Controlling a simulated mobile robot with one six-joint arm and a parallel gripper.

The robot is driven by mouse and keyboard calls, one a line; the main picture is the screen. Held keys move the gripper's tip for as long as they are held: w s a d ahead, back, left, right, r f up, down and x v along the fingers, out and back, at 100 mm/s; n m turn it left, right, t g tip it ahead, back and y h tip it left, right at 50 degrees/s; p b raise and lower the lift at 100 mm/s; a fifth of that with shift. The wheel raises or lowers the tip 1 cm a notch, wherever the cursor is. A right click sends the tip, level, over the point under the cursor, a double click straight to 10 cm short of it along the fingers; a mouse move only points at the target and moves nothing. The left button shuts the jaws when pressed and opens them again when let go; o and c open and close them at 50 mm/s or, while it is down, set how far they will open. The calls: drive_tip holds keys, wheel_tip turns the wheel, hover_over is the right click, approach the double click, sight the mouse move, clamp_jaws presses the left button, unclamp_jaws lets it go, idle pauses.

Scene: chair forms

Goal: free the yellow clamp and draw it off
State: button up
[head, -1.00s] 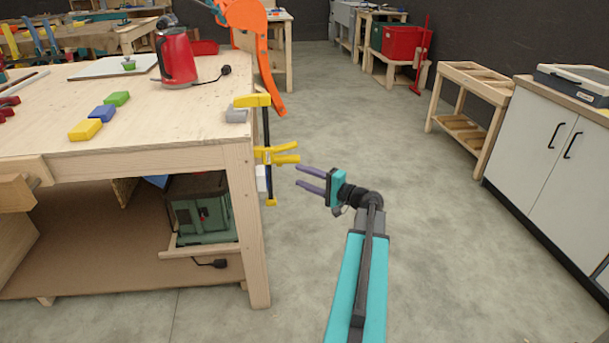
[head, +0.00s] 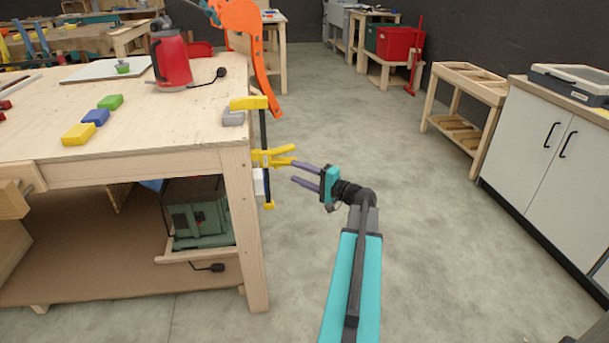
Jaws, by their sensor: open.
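The yellow clamp (head: 250,103) sits upright at the right front corner of the wooden workbench (head: 150,137). Its yellow upper jaw lies over the bench top, and its black bar hangs down past the edge. Two yellow levers stick out to the right about halfway down, and a small yellow piece ends the bar. My gripper (head: 294,174) is open and empty, with two purple fingers pointing left at the levers. The upper fingertip is at or very near the lower lever's end; I cannot tell whether they touch. The clamp's lower jaw under the bench edge is not clear.
A grey block (head: 233,117) lies beside the clamp's upper jaw. An orange curved object (head: 262,75) overhangs the bench's right edge above the clamp. A red kettle (head: 172,62) and coloured blocks stand on the bench. The floor (head: 400,200) to the right is clear.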

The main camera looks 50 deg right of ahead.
sight(279, 165)
drive_tip(key=shift+w+a+b, duration=0.2)
drive_tip(key=shift+w+b, duration=0.1)
drive_tip(key=shift+w, duration=1.8)
drive_tip(key=shift+w+a+b, duration=0.2)
drive_tip(key=shift+w+b, duration=0.05)
drive_tip(key=shift+w, duration=1.85)
